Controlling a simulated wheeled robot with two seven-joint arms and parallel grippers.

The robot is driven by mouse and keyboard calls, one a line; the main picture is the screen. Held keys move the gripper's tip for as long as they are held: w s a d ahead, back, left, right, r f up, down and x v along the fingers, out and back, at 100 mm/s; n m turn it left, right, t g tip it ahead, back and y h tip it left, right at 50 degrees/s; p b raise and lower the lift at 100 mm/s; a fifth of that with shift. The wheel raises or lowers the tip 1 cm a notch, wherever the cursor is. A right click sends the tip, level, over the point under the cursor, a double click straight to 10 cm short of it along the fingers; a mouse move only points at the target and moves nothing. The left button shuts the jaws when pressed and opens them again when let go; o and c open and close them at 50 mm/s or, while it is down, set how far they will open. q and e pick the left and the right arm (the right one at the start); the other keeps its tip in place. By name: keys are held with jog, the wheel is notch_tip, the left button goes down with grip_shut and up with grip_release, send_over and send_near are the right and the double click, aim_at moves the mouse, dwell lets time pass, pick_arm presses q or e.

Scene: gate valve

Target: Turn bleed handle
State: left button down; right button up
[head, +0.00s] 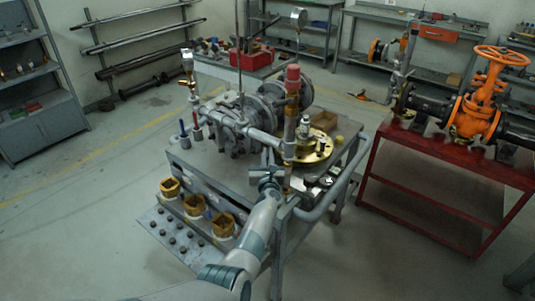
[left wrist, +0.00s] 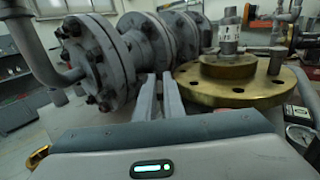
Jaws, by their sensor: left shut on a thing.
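My left gripper (head: 268,162) reaches over the front of the grey workbench, close to the grey flanged valve body (head: 236,128) and the brass flange (head: 312,148). In the left wrist view its two fingers (left wrist: 160,96) point forward, close together, between the grey flanges (left wrist: 90,62) and the brass flange (left wrist: 235,85). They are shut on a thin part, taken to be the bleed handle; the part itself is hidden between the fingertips. My right gripper is not in view.
A vertical pipe with a red cap (head: 292,78) rises beside the gripper. A pressure gauge (left wrist: 300,134) lies at the right of the wrist view. Yellow-topped cups (head: 195,206) stand on the lower front shelf. An orange gate valve (head: 478,105) stands on a red table at right.

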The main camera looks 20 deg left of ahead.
pick_arm(q)
jog(key=shift+f, duration=0.1)
dwell(0.3)
jog(key=c, duration=1.9)
grip_release()
jog(key=shift+o, duration=0.2)
